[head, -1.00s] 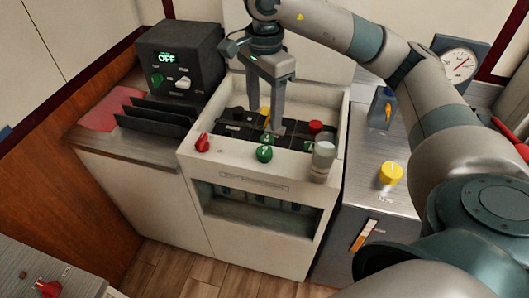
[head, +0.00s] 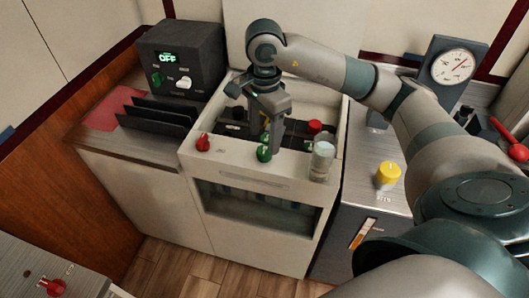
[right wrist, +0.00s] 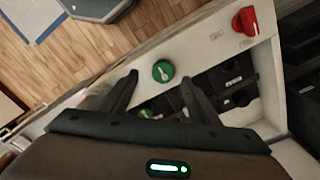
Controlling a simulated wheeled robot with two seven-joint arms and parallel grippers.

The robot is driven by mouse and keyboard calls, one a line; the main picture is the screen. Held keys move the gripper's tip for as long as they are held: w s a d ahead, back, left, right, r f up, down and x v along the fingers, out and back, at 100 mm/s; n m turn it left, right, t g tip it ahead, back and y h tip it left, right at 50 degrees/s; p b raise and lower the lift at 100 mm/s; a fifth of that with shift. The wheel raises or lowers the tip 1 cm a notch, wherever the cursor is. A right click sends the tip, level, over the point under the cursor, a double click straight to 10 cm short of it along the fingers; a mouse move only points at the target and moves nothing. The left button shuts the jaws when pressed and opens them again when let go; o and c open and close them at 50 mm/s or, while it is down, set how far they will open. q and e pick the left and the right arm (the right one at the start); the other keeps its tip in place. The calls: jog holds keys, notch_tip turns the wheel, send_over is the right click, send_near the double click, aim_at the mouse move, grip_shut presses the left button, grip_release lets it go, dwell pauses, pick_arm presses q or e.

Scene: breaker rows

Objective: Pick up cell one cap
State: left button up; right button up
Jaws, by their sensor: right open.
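My right gripper (head: 264,140) is open and empty, pointing down over the front of the white cabinet's recessed bay. It also shows in the right wrist view (right wrist: 160,84), fingers spread. Dark cells (right wrist: 219,86) lie in the bay. A green cap (right wrist: 146,113) shows partly between my fingers, low in the wrist view. A red cap (head: 315,127) sits at the bay's right side. Markings are too small to tell which cap is cell one's. My left gripper is not in view.
A green knob (head: 264,153) and red knob (head: 203,142) stand on the cabinet's front ledge (head: 230,159). A clear cylinder (head: 322,158) stands at its right end. A black control box (head: 180,63) is at left; a yellow knob (head: 388,175) is at right.

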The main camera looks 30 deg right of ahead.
aim_at(264, 150)
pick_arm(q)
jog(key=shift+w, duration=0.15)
pick_arm(e)
jog(key=shift+f+p, duration=0.3)
jog(key=f, duration=0.1)
jog(key=f+p, duration=0.2)
jog(key=shift+w+d+f, duration=0.2)
jog(key=shift+w+f, duration=0.05)
jog(key=shift+f, duration=0.6)
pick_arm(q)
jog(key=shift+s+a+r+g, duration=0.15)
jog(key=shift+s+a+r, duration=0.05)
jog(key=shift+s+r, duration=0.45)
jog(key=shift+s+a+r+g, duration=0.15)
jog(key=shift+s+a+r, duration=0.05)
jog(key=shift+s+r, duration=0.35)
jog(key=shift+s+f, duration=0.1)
pick_arm(e)
jog(key=shift+c, duration=0.9)
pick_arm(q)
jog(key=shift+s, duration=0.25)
pick_arm(e)
jog(key=c, duration=0.9)
